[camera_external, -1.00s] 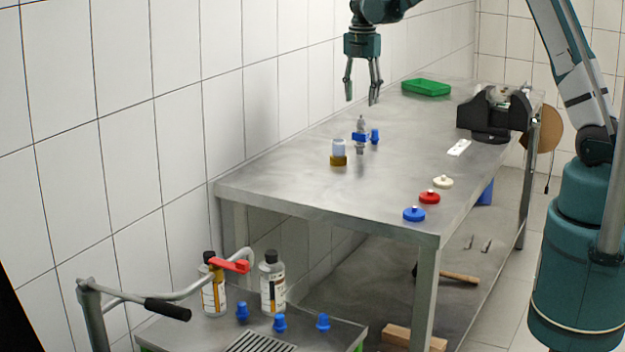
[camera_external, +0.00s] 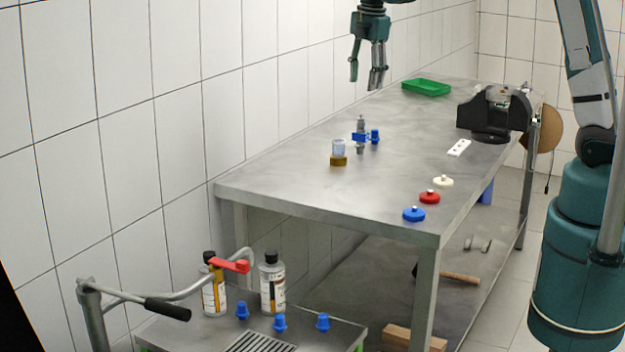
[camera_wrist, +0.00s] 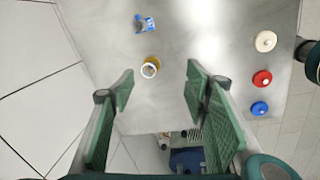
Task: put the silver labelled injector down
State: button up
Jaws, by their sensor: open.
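The silver injector (camera_external: 360,148) with a blue label band stands upright on the steel workbench (camera_external: 290,180). In the wrist view the injector (camera_wrist: 145,24) shows near the top, ahead of the fingers. My gripper (camera_external: 365,82) hangs above the bench, well clear of the injector, with its fingers apart and nothing between them. The wrist view also shows the gripper (camera_wrist: 160,88) open and empty.
A cup with a brown base (camera_external: 339,155) and a blue piece (camera_external: 375,136) stand near the injector. Blue (camera_external: 414,214), red (camera_external: 429,197) and cream (camera_external: 443,181) caps line the right edge. A green tray (camera_external: 426,88) and black vise (camera_external: 490,115) are farther back.

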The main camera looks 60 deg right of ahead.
jog(key=s+a+r+m+t, duration=0.1)
jog(key=s+a+r+m, duration=0.3)
jog(key=s+a, duration=0.4)
jog(key=s+a+r+m+t, duration=0.25)
jog(key=s+a+r, duration=0.25)
jog(key=s+a, duration=0.3)
jog(key=s+a+f+m+t, duration=0.1)
jog(key=s+a+m, duration=0.3)
jog(key=s, duration=0.5)
jog(key=s+a+f+m+t, duration=0.1)
jog(key=s+a+f+m, duration=0.2)
jog(key=s, duration=0.6)
jog(key=shift+s+a+m, duration=0.4)
jog(key=shift+a+m, duration=0.25)
jog(key=shift+a, duration=0.75)
jog(key=shift+f+t, duration=0.2)
jog(key=shift+t, duration=0.05)
notch_tip(320, 180, down, 7)
jog(key=b, duration=0.7)
